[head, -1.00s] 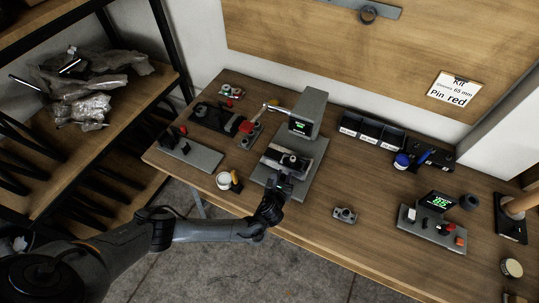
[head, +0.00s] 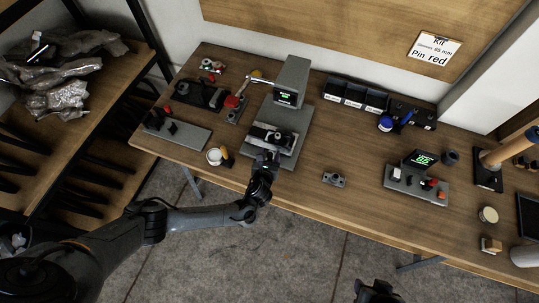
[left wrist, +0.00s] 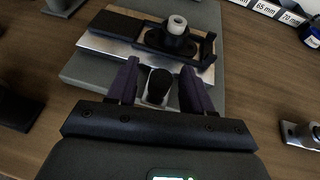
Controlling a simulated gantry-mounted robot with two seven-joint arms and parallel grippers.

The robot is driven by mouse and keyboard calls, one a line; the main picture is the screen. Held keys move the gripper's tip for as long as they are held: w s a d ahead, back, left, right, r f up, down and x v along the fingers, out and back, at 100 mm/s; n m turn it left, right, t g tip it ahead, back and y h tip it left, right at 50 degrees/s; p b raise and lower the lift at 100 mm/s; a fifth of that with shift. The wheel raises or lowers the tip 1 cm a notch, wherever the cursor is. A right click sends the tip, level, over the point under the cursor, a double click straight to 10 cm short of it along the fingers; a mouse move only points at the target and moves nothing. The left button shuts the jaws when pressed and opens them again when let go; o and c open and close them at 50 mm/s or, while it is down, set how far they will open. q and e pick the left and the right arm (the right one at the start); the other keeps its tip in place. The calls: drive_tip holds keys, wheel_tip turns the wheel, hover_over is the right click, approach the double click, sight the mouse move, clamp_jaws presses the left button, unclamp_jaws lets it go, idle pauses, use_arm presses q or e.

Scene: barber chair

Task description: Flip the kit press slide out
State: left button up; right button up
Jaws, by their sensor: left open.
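The grey kit press (head: 292,78) stands at the back of the bench on a flat grey base (head: 288,158). Its metal slide (head: 263,128) carries a black fixture with a pale-topped round piece (left wrist: 177,24), and sits in front of the press column. A black knob (left wrist: 159,84) sticks out at the slide's near edge. My left gripper (head: 266,157) is open at this edge. In the left wrist view its two fingers (left wrist: 158,92) stand on either side of the knob; contact cannot be told. My right gripper (head: 377,291) shows only partly at the bottom edge.
A white cup (head: 214,156) stands left of the press base. A small grey fixture (head: 333,179) lies to the right, with clear wood around it. Black bins (head: 355,95) and a device with a green display (head: 417,181) are farther right.

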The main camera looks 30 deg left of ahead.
use_arm(q)
drive_tip(key=p+v, duration=0.2)
drive_tip(key=v, duration=0.9)
drive_tip(key=shift+p, duration=0.4)
